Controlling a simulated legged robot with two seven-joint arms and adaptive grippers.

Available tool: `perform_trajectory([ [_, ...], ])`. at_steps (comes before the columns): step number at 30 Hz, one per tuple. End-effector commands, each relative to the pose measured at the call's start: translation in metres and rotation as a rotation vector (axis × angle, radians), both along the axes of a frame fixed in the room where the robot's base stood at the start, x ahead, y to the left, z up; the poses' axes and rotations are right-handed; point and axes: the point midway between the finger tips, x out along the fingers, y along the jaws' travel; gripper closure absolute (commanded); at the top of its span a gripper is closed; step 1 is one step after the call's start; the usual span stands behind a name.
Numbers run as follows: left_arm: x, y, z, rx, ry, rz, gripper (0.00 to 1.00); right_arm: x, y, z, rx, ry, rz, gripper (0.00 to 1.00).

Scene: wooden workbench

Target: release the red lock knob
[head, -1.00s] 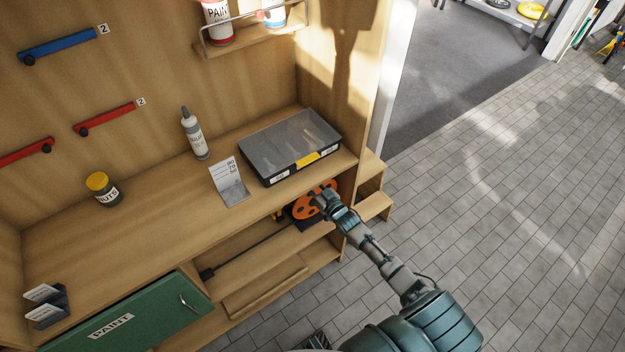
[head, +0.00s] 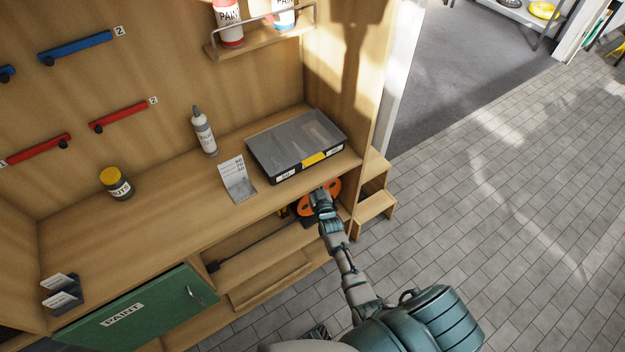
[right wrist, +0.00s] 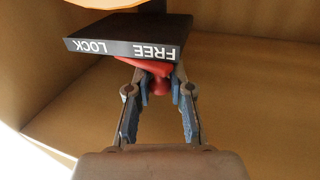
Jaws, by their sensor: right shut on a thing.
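The red lock knob (right wrist: 158,80) sits under the front edge of a black block (right wrist: 120,38) in the right wrist view. White words FREE and LOCK show upside down on that edge, FREE on the right and LOCK on the left. My right gripper (right wrist: 159,86) is shut on the knob, with its fingertips on either side of it. In the head view my right gripper (head: 322,194) is at the orange wheel (head: 304,208) below the bench top and hides the knob. The knob's pointing direction is hard to tell. My left gripper is not in view.
A lidded organizer box (head: 262,164) stands on the bench top (head: 190,225) above the wheel, beside a card stand (head: 238,188). A dark rod (head: 255,247) runs left from the wheel along the shelf. A green PAINT drawer front (head: 150,318) is lower left.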

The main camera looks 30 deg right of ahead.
Motion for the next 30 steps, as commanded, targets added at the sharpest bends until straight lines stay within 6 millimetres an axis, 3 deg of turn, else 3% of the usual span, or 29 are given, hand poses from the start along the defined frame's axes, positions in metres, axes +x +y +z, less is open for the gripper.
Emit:
perform_trajectory([
  [4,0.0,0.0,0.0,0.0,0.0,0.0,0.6,0.003,-0.001,0.006,-0.003,-0.013,0.0,1.0],
  [5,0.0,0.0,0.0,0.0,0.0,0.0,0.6,0.003,-0.001,0.007,-0.003,-0.013,0.0,0.75],
  [7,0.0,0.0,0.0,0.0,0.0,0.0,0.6,0.003,0.0,0.006,-0.003,-0.012,0.0,0.57],
  [8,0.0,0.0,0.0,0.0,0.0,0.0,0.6,0.003,0.0,0.006,-0.002,-0.011,0.001,0.53],
  [20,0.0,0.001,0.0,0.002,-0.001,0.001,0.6,-0.009,0.003,0.002,0.0,-0.005,0.002,0.53],
  [30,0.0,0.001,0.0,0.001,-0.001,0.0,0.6,-0.078,0.018,0.0,0.0,-0.003,0.001,0.53],
])
